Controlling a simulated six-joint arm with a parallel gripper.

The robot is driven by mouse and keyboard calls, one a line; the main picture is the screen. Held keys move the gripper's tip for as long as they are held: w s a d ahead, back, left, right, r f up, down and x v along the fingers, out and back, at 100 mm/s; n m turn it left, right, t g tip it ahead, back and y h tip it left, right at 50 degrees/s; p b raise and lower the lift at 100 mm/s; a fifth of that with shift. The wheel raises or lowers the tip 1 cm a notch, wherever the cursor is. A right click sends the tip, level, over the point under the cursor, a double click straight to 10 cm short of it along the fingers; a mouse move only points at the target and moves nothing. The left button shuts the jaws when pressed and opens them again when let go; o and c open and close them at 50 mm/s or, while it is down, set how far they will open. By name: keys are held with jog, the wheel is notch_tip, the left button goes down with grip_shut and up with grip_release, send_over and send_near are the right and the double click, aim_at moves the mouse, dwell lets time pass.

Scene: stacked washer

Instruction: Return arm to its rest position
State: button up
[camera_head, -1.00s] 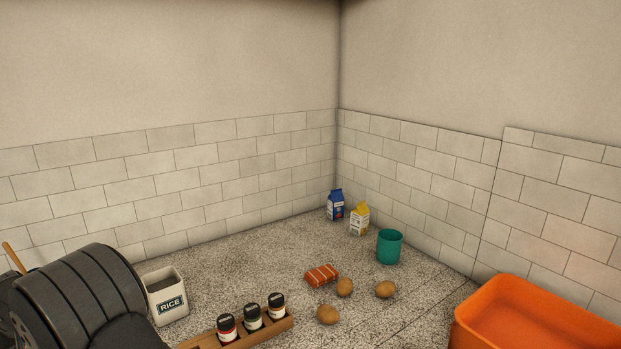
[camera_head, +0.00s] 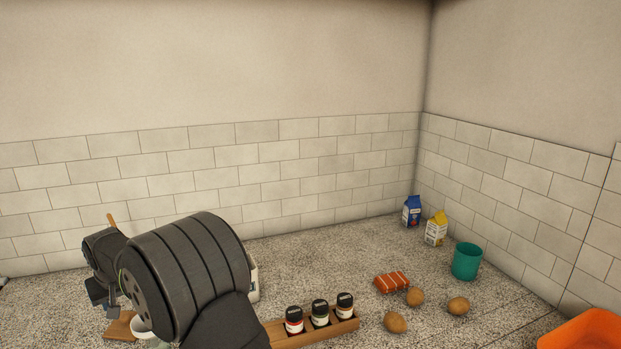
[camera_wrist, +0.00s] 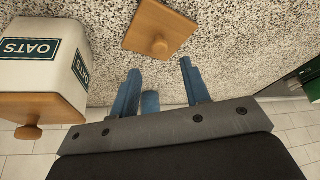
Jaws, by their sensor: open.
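My gripper (camera_wrist: 160,92) shows in the wrist view with its blue fingers apart and nothing between them. It hangs over the speckled counter. A wooden lid with a knob (camera_wrist: 160,32) lies on the counter just beyond the fingertips, apart from them. In the head view my dark arm fills the lower left, and the fingers cannot be made out there.
A white OATS canister (camera_wrist: 40,62) stands left of the fingers in the wrist view. In the head view, a spice rack (camera_head: 312,332) with jars stands right of my arm. Potatoes (camera_head: 457,306), a teal cup (camera_head: 466,262), cartons (camera_head: 411,211) and an orange tub (camera_head: 585,330) are further right.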

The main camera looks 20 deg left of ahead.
aim_at(125, 317)
jog(key=x, duration=0.7)
jog(key=shift+f, duration=0.25)
notch_tip(125, 317, up, 11)
jog(key=w+d+r, duration=1)
jog(key=d+r, duration=0.1)
jog(key=w+d+n+g, duration=0.2)
jog(key=w+d+n, duration=0.4)
jog(key=w+d, duration=1.25)
jog(key=s+a+f, duration=0.1)
jog(key=a, duration=0.1)
jog(key=s+a+f, duration=0.1)
jog(key=s, duration=0.1)
jog(key=shift+a+f, duration=0.15)
jog(key=shift+a, duration=0.2)
